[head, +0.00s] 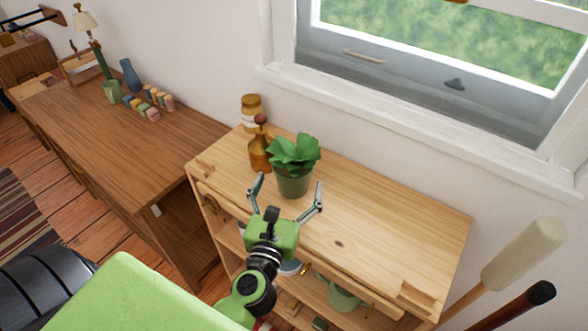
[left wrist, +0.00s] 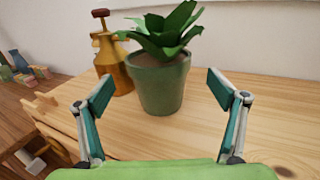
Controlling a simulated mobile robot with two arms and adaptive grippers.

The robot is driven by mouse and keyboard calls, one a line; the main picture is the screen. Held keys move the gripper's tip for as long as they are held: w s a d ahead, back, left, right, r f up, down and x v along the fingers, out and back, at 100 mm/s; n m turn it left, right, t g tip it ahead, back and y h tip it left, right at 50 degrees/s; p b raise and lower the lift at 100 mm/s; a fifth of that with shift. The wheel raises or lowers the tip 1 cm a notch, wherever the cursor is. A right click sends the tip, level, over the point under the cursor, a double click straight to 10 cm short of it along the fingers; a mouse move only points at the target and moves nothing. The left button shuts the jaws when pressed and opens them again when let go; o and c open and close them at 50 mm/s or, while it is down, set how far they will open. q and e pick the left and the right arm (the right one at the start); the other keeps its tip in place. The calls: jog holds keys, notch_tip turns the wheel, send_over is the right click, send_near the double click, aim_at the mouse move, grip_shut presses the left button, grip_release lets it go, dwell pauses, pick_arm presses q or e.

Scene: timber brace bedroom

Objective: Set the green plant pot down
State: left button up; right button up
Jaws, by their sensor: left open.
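The green plant pot (head: 293,182) stands upright on the wooden shelf top (head: 380,225), with a leafy plant (head: 294,151) in it. My left gripper (head: 287,186) is open, with its fingers spread in front of the pot. In the left wrist view the pot (left wrist: 159,85) is just beyond and between the fingertips of the left gripper (left wrist: 160,85), and neither finger visibly touches it. The pot's base appears to rest on the wood. My right gripper is not in view.
An amber bottle (head: 261,153) with a red top stands close behind the pot on the left, and a brown jar (head: 251,109) is behind it. The shelf top right of the pot is clear. A window sill (head: 400,118) runs behind. A desk (head: 120,135) is at left.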

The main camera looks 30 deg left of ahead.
aim_at(292, 169)
pick_arm(q)
jog(key=p+x, duration=0.1)
jog(key=x, duration=0.3)
jog(key=shift+w+a+r+p, duration=0.2)
jog(key=shift+w+p, duration=0.15)
jog(key=shift+p, duration=0.05)
jog(key=shift+w+f, duration=0.1)
jog(key=shift+w, duration=0.15)
jog(key=c, duration=2.1)
jog(key=shift+o, duration=0.2)
jog(key=shift+r, duration=0.2)
